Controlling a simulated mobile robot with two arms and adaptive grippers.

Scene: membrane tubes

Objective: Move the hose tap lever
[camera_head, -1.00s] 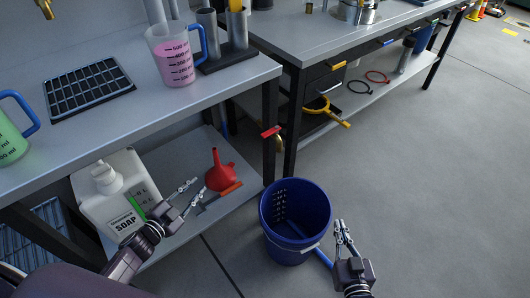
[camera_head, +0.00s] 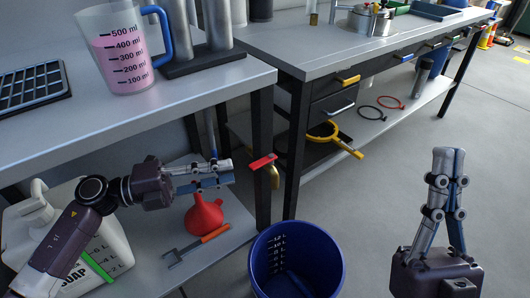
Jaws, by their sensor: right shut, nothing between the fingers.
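The hose tap has a red lever (camera_head: 262,162) and a brass body (camera_head: 274,177), partly hidden behind the lever. It sits beside the dark front leg of the left bench. My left gripper (camera_head: 231,171) is just left of the lever, its fingers pointing right toward it. A small gap shows between its fingers, and the tips look short of the lever. No contact is visible. My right gripper (camera_head: 449,152) points up at the right, over the floor, with its fingers together and empty.
A blue bucket (camera_head: 310,281) stands below the tap. A red funnel (camera_head: 204,216), a fork-like tool (camera_head: 190,249) and a soap jug (camera_head: 30,221) are on the lower shelf. A measuring jug (camera_head: 112,77) stands above. Open floor lies to the right.

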